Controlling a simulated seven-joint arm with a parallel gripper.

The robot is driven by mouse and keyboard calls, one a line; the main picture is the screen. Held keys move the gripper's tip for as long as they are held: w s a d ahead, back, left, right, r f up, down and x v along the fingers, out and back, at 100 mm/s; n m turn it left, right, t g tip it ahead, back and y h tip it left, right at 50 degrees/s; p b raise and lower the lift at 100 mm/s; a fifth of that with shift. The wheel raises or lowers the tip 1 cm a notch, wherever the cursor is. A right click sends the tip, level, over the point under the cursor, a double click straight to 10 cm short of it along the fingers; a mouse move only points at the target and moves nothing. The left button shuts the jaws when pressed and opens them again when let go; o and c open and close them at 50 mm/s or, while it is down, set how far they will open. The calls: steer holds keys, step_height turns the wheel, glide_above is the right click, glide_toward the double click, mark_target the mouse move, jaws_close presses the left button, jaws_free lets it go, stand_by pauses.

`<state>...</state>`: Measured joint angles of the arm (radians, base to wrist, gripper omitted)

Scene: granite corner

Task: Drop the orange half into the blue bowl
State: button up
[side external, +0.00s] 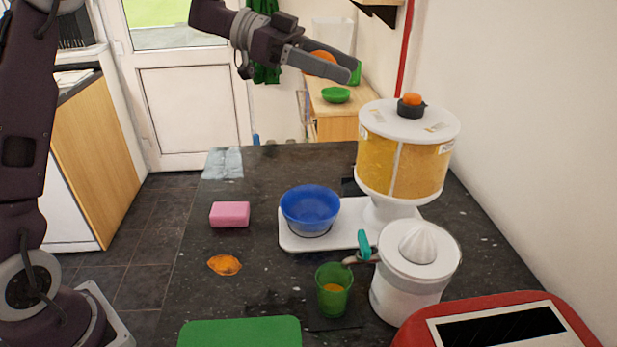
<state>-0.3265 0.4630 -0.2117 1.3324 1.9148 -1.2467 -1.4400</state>
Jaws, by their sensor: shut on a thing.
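My gripper (340,68) is high above the counter, at the top middle of the side view. It is shut on the orange half (321,56), which shows partly between and behind the fingers. The blue bowl (310,208) stands upright on a white base (349,226) in the middle of the counter. The gripper and orange half appear well above the bowl in the picture, a little to its right. Their exact distance from the bowl in depth is hard to tell from this one view. The bowl's inside looks empty.
An orange piece (224,265) and pink sponge (230,214) lie left of the bowl. A tall juice dispenser (405,150) stands right of it. A white juicer (412,275), green glass (334,292), green board (240,333) and red appliance (560,312) are nearer the camera.

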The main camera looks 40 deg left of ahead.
step_height(320, 180, down, 24)
steer(key=shift+r, duration=0.15)
steer(key=o, duration=1.5)
steer(key=shift+c, duration=0.2)
steer(key=v, duration=0.7)
steer(key=shift+w+r, duration=0.1)
